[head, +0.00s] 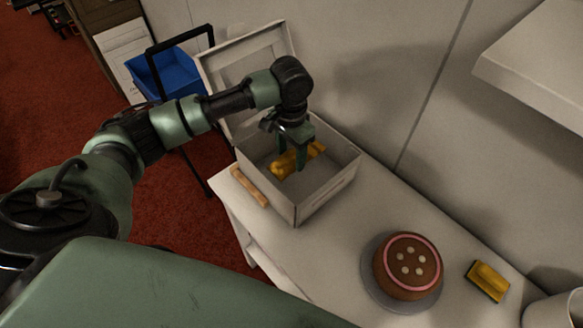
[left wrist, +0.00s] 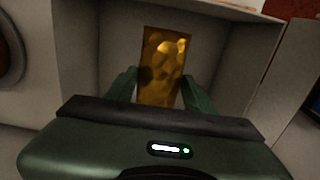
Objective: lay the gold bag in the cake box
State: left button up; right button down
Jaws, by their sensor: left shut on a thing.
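The gold bag (head: 283,167) is inside the open cake box (head: 326,194), low between its walls. It also shows in the left wrist view (left wrist: 164,52), upright in that picture between my fingers. My left gripper (head: 292,158) reaches down into the box and is shut on the gold bag. The box's lid (head: 246,66) stands raised at the back left. Whether the bag touches the box floor is hard to tell. My right gripper is not in view.
A brown cake (head: 409,259) with a pink ring sits on a grey turntable (head: 372,287). A second gold item (head: 488,281) lies to its right, near a white container (head: 556,312). A wooden piece (head: 250,187) lies beside the box. A blue bin (head: 172,72) stands behind left.

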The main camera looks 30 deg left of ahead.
aim_at(291, 180)
pick_arm(q)
jog(key=shift+f, duration=1.5)
notch_tip(291, 180, down, 4)
jog(key=shift+r, duration=0.1)
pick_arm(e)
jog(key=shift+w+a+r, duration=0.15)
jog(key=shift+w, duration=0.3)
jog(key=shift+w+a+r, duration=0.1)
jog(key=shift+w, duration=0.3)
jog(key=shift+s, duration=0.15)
pick_arm(q)
jog(key=shift+f+p, duration=0.3)
jog(key=shift+f, duration=0.4)
jog(key=o, duration=1.4)
jog(key=shift+c, duration=0.2)
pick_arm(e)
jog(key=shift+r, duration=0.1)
pick_arm(q)
jog(key=shift+r, duration=0.1)
